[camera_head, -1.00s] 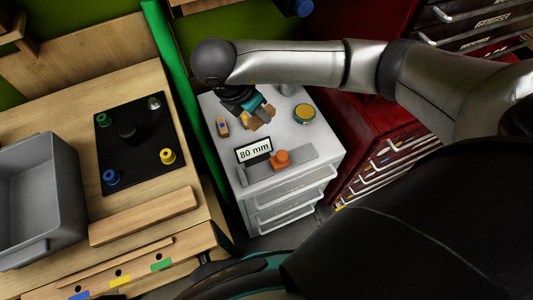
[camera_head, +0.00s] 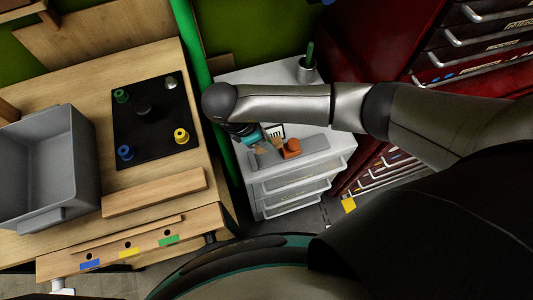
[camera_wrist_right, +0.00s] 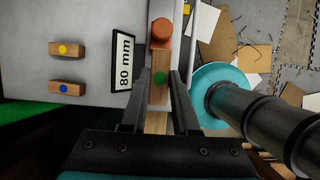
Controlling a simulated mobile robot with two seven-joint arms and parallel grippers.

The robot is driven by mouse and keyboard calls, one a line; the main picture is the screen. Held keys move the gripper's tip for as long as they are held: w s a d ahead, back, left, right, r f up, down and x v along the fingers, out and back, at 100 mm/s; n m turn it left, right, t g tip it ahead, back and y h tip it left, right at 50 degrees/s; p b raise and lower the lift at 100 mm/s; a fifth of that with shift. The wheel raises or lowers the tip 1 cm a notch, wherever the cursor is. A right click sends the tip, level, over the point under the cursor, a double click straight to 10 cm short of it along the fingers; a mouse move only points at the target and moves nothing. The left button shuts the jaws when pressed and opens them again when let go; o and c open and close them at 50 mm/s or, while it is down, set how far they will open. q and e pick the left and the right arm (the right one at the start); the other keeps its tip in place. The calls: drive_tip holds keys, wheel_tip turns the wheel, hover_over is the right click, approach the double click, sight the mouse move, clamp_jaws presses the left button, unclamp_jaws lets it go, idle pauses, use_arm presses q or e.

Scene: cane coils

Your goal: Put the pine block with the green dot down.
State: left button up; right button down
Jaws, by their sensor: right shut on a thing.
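The pine block with the green dot (camera_wrist_right: 160,90) is between the fingers of my right gripper (camera_wrist_right: 158,98), which is shut on it. In the wrist view its far end lies close to an orange stop (camera_wrist_right: 162,30); I cannot tell whether they touch or whether the block rests on anything. In the head view my right gripper (camera_head: 256,146) is low over the white drawer cabinet (camera_head: 245,76), just left of the orange stop (camera_head: 291,147) on a grey rail (camera_head: 316,145). My left gripper is not in view.
An "80 mm" sign (camera_wrist_right: 122,60) stands beside the rail. Pine blocks with a yellow dot (camera_wrist_right: 65,50) and a blue dot (camera_wrist_right: 65,88) lie on the cabinet top. A wooden bench with a grey bin (camera_head: 78,178) is at left, a red tool cabinet (camera_head: 375,45) at right.

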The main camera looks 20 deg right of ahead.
sight(272, 158)
wheel_tip(272, 158, down, 8)
drive_tip(key=shift+r+b, duration=0.2)
drive_tip(key=shift+b, duration=0.7)
drive_tip(key=shift+f, duration=0.1)
drive_tip(key=c, duration=0.7)
unclamp_jaws()
drive_tip(key=shift+r, duration=0.2)
drive_tip(key=p+v, duration=0.2)
drive_tip(key=v, duration=1)
drive_tip(key=shift+f, duration=0.1)
